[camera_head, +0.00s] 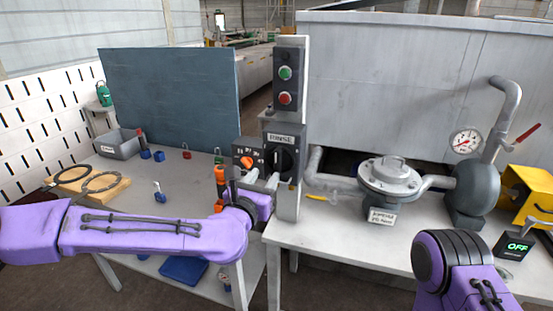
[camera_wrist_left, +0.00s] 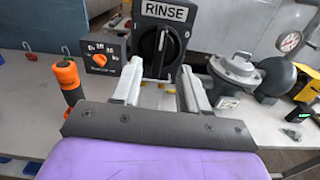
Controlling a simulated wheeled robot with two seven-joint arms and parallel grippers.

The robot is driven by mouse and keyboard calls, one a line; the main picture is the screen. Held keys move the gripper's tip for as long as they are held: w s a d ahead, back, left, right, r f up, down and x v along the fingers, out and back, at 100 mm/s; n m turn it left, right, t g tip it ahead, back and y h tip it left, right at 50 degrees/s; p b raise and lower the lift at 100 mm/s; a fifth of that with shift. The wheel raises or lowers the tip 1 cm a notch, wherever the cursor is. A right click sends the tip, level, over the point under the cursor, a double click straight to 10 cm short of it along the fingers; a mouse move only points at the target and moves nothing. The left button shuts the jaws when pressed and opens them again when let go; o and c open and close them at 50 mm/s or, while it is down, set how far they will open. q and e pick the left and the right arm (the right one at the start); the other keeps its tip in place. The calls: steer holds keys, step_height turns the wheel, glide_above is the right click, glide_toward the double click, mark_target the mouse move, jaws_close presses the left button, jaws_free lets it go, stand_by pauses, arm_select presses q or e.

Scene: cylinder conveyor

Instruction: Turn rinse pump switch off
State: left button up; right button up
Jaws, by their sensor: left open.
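The RINSE switch (camera_head: 287,158) is a black rotary switch on a grey post, under a white RINSE label. In the left wrist view the switch (camera_wrist_left: 161,45) faces me, with its handle roughly vertical and a white line on it. My left gripper (camera_head: 262,182) is just in front and a little below it. In the left wrist view my left gripper (camera_wrist_left: 160,80) is open and empty, its two fingers either side of the handle's line. I cannot tell whether they touch the switch. My right arm shows at the lower right; its gripper is out of frame.
Green (camera_head: 285,73) and red (camera_head: 285,98) buttons sit above the switch. A dial box (camera_head: 247,155) with an orange knob and an orange-handled tool (camera_wrist_left: 69,82) stand left. A pump (camera_head: 472,190), a filter housing (camera_head: 390,178) and a display reading OFF (camera_head: 515,246) are right.

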mark_target(276, 157)
arm_select(q)
steer(key=p+x, duration=0.1)
steer(key=x, duration=0.2)
steer(key=p+x, duration=0.1)
steer(key=x, duration=0.2)
steer(key=r+p+x, duration=0.1)
steer(key=p+x, duration=0.1)
steer(key=x, duration=0.1)
steer(key=shift+w+d, duration=0.15)
steer(key=shift+w, duration=0.05)
steer(key=shift+w+d, duration=0.15)
steer(key=shift+w, duration=0.4)
steer(key=shift+f, duration=0.1)
jaws_close()
